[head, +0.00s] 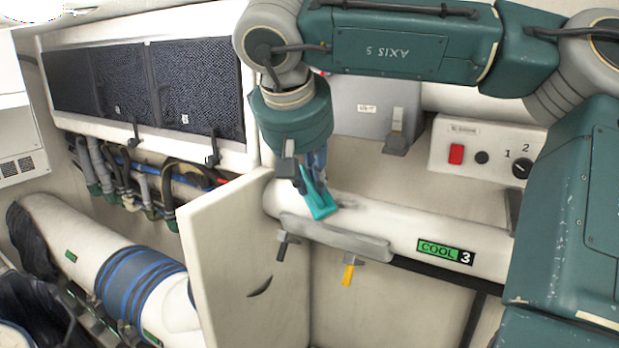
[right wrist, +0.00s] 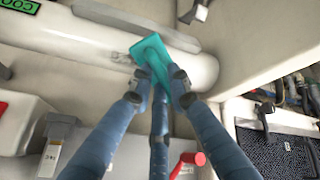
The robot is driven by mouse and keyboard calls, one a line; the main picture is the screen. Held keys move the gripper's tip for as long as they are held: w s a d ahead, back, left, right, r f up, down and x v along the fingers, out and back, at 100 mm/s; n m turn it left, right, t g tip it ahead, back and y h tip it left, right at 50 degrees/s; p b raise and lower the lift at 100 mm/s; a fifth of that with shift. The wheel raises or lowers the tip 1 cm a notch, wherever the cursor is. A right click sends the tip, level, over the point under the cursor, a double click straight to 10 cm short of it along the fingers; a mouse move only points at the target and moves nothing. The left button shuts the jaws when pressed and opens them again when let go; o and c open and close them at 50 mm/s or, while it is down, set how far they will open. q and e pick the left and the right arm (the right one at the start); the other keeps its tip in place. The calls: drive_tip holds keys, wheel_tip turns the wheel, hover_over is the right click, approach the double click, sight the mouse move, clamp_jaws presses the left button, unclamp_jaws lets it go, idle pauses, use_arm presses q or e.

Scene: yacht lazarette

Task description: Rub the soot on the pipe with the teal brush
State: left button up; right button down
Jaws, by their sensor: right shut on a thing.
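The teal brush (head: 319,203) is held in my right gripper (head: 314,176), its flat teal head down at the white pipe (head: 400,224). In the right wrist view the gripper's blue fingers (right wrist: 158,88) close around the brush (right wrist: 152,52), and its head lies over the pipe (right wrist: 195,70). The soot is a faint grey smudge (head: 346,204) on the pipe, just right of the brush head. The smudge (right wrist: 121,57) also shows left of the brush in the right wrist view. The brush hides part of the pipe. My left gripper is out of view.
A cream panel (head: 225,265) stands left of the pipe's end. A grey strip (head: 335,238) with a black and a yellow-handled valve (head: 348,272) runs along the pipe's front. A switch box with a red switch (head: 456,154) is behind at right.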

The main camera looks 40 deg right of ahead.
drive_tip(key=shift+d+f, duration=0.3)
drive_tip(key=shift+f, duration=0.1)
drive_tip(key=shift+s+d, duration=1.5)
drive_tip(key=shift+s, duration=3.6)
drive_tip(key=shift+w+a, duration=0.5)
drive_tip(key=shift+w, duration=1.25)
drive_tip(key=shift+w+a, duration=0.55)
drive_tip(key=shift+w, duration=1.25)
drive_tip(key=shift+w+a, duration=0.5)
drive_tip(key=shift+w, duration=1.25)
drive_tip(key=shift+s, duration=0.15)
drive_tip(key=shift+s+a+r, duration=0.1)
drive_tip(key=shift+a+r, duration=0.2)
drive_tip(key=shift+r, duration=0.35)
drive_tip(key=shift+a+v, duration=0.2)
drive_tip(key=shift+v, duration=0.9)
drive_tip(key=shift+a+v, duration=0.25)
drive_tip(key=shift+v, duration=0.8)
